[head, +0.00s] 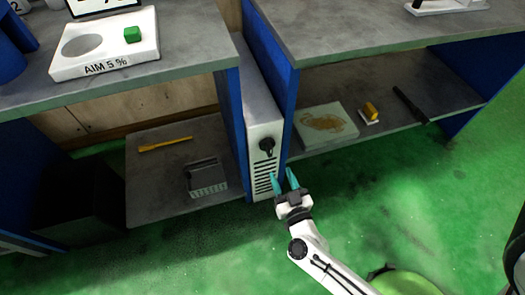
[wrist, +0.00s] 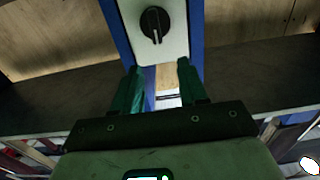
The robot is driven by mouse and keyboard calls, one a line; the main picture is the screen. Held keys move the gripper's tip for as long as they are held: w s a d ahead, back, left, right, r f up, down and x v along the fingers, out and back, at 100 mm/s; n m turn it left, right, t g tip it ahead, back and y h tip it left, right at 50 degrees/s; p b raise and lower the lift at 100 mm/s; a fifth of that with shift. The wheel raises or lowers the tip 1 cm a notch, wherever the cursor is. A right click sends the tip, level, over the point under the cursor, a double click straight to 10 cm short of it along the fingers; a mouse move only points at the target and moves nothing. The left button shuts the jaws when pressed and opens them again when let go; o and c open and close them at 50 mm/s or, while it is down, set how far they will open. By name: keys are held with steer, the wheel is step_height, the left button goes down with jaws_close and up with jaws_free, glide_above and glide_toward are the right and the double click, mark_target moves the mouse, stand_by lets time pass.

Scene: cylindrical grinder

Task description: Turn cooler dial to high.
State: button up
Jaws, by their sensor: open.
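The cooler (head: 264,130) is a narrow pale box with dark vent slots, standing between two blue bench panels. Its dial (head: 267,145) is a round black knob on the upper front face. The dial also shows in the wrist view (wrist: 155,22), with a pale pointer mark toward the bottom of that picture. Any setting labels are too small to read. My gripper (head: 284,180) is open, with teal fingers, in front of the cooler below and slightly right of the dial. In the wrist view the fingers (wrist: 160,85) are apart and empty, not touching the dial.
Left of the cooler, a low shelf holds a yellow tool (head: 165,145) and a grey slotted item (head: 206,178). On the right, a shelf holds a stained board (head: 326,123), a yellow-handled item (head: 370,112) and a dark bar (head: 410,104). Blue panels flank the cooler closely. Green floor in front is open.

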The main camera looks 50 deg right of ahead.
mark_target(271, 149)
steer(key=b+x, duration=0.1)
steer(key=x, duration=0.9)
steer(key=shift+w+d, duration=0.2)
steer(key=shift+d, duration=0.15)
jaws_close()
